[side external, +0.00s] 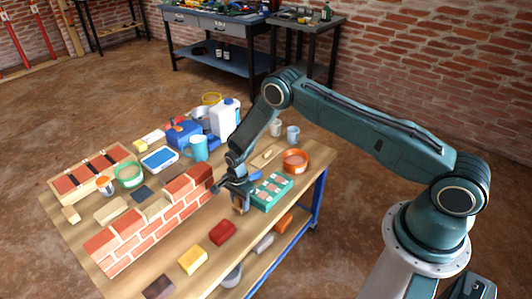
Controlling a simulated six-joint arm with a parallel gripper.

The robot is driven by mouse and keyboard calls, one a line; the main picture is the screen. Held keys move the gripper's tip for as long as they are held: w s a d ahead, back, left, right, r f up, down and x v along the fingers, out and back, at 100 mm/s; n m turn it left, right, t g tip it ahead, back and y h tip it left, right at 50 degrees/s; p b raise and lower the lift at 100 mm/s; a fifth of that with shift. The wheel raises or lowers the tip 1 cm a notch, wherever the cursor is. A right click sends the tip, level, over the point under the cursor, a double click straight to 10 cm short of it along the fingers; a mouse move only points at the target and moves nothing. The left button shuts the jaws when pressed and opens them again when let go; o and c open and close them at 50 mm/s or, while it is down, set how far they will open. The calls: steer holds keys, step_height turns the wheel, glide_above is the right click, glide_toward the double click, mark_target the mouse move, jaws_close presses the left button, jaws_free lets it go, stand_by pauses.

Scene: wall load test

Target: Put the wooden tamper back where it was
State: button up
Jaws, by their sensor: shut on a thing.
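My gripper (238,188) points down over the table, just right of the end of the small brick wall (150,222). It is shut on a small brown wooden piece, which appears to be the wooden tamper (240,205). The tamper hangs below the fingers, roughly upright, close to the left side of a teal tray (285,182) with pinkish pieces in it. The fingers hide its upper part. I cannot tell whether its lower end touches the table.
Red (222,233) and yellow (193,260) blocks lie in front of the wall. An orange round container (295,163) and a wooden board (266,156) are behind the tray. A blue mug (197,148), a white jug (225,118) and several containers crowd the back.

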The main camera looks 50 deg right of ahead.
steer(key=shift+f, duration=0.15)
steer(key=o, duration=1)
steer(key=shift+r, duration=6.15)
